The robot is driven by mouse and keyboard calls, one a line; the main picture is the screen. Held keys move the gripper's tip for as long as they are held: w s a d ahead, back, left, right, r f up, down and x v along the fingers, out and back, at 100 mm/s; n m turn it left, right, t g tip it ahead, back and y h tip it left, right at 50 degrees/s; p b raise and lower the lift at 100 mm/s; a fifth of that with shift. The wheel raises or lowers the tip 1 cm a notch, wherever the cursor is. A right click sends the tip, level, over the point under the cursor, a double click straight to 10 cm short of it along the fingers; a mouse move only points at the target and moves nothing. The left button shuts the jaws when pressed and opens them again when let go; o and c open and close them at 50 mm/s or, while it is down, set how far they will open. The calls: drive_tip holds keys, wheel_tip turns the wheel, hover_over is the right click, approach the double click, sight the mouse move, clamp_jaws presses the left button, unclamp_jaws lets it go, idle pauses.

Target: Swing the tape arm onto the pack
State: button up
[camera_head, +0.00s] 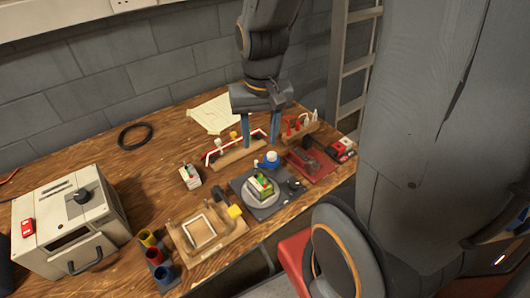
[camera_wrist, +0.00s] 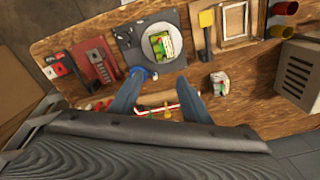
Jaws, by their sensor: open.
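The pack (camera_head: 262,187), a small green and yellow block, sits on a round grey turntable (camera_head: 250,198) on a dark base plate. It also shows in the wrist view (camera_wrist: 162,44). A dark bar with a yellow block (camera_head: 235,211) at its end lies beside the plate, left of the pack; it looks like the tape arm. In the wrist view the yellow block (camera_wrist: 206,18) is right of the pack, not over it. My gripper (camera_head: 261,141) is open and empty, apart from the pack and the bar. Its fingers (camera_wrist: 158,80) are above the table behind the turntable.
A rack with a red and white rod (camera_head: 240,150) lies near my fingers. A blue round piece (camera_head: 270,160) stands behind the turntable. A wooden frame (camera_head: 205,232) is at front left, a red tray (camera_head: 312,163) at right. The back left tabletop is mostly clear.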

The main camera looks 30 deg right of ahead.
sight(272, 154)
drive_tip(key=w+d+f+m+b, duration=0.2)
drive_tip(key=w+d+f+m, duration=0.1)
drive_tip(key=w+d+f+m+g+b, duration=0.1)
drive_tip(key=w+d+f+m+b, duration=0.1)
drive_tip(key=w+d+f+m, duration=0.1)
drive_tip(key=shift+w+d+f, duration=0.2)
drive_tip(key=shift+d+f, duration=0.15)
drive_tip(key=shift+d, duration=0.25)
drive_tip(key=shift+f+p, duration=0.3)
drive_tip(key=shift+f, duration=3.35)
drive_tip(key=c, duration=1)
drive_tip(key=shift+c, duration=0.2)
drive_tip(key=n+p, duration=0.3)
drive_tip(key=n, duration=0.3)
drive_tip(key=shift+a+r, duration=0.1)
drive_tip(key=n+p, duration=0.2)
drive_tip(key=n, duration=0.3)
drive_tip(key=shift+n, duration=0.3)
drive_tip(key=shift+p, duration=0.3)
